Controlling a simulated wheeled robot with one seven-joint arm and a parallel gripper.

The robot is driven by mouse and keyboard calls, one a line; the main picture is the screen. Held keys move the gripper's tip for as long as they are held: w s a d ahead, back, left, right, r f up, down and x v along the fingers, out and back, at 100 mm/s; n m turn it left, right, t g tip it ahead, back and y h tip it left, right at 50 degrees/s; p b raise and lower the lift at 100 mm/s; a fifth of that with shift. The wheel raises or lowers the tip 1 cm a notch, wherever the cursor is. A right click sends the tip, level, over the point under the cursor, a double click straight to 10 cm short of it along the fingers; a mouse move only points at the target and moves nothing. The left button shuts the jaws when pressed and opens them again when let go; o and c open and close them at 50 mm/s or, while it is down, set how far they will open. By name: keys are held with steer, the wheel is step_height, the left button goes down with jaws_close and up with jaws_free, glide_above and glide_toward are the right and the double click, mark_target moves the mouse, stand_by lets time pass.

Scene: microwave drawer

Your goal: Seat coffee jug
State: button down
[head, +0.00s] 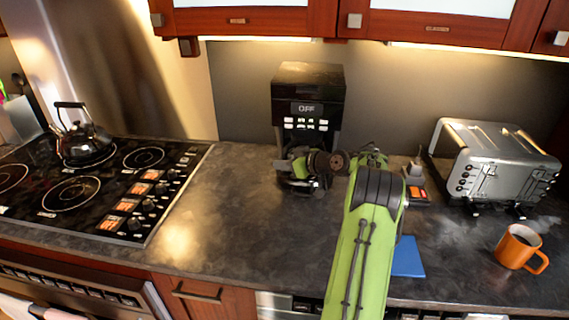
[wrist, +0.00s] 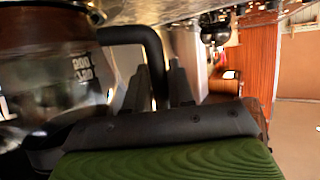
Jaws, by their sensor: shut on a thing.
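The black coffee machine (head: 308,88) stands against the back wall and its display reads OFF. The coffee jug (head: 297,168) is at the front of its base, partly hidden by my gripper. I cannot tell whether the jug is fully on the base. In the wrist view the glass jug (wrist: 50,75), with white volume marks, fills the left side. Its black handle (wrist: 150,45) runs down between my fingers. My gripper (wrist: 158,85) is shut on this handle. In the head view my gripper (head: 318,165) reaches the jug from the right.
A silver toaster (head: 495,165) and an orange mug (head: 515,247) are at the right. A blue board (head: 408,257) lies beside my arm. A stove (head: 70,195) with a black kettle (head: 85,138) is at the left. The counter between stove and machine is clear.

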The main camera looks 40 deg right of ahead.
stand_by(0.4)
steer(key=c, duration=0.9)
jaws_free()
steer(key=shift+f, duration=0.1)
steer(key=v, duration=1.5)
steer(key=shift+s+d, duration=0.1)
steer(key=shift+s, duration=0.3)
